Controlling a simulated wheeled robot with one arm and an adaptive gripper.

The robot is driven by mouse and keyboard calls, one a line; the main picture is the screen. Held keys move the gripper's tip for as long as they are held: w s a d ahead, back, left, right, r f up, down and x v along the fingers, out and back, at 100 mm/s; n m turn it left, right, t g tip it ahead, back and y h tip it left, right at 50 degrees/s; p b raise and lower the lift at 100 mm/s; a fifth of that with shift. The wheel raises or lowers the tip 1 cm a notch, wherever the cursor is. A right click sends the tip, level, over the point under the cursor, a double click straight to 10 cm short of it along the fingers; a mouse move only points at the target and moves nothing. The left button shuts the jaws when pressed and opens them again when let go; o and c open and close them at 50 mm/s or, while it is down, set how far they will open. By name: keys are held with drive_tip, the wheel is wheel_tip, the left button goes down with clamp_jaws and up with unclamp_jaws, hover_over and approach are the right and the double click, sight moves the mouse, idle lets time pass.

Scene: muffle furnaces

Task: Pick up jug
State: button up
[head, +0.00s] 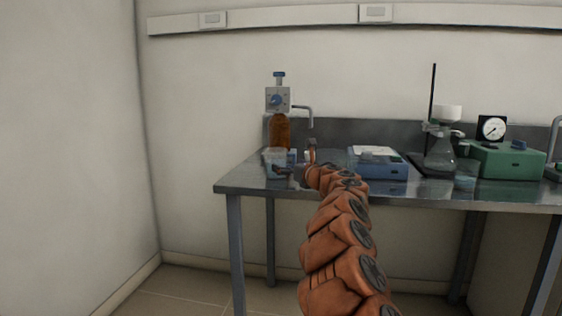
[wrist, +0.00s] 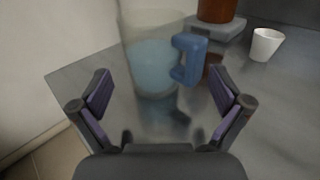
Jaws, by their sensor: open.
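The jug (wrist: 152,62) is a clear vessel with pale blue contents and a blue handle on its right side. It stands upright on the metal table (wrist: 80,78) near the table's left end. In the head view the jug (head: 272,157) is small and partly hidden by my gripper. My gripper (wrist: 162,98) is open, with its two purple-padded fingers spread to either side in front of the jug. Nothing is between the fingertips except the view of the jug beyond. In the head view my gripper (head: 288,174) is small and dark at the jug's front.
A brown bottle (head: 281,132) with a dispenser top stands behind the jug. A white cup (wrist: 266,44) is to the right. A blue device (head: 378,168), a flask (head: 440,157) and a green box (head: 507,163) stand farther right. The table's left edge is close.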

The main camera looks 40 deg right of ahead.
sight(284, 162)
drive_tip(key=shift+w+d+r+p, duration=0.15)
drive_tip(key=shift+w+r+p, duration=0.25)
drive_tip(key=shift+w+r, duration=0.05)
drive_tip(key=shift+p+x, duration=1.05)
drive_tip(key=shift+x, duration=0.1)
drive_tip(key=shift+w+f, duration=0.1)
drive_tip(key=shift+f, duration=0.2)
clamp_jaws()
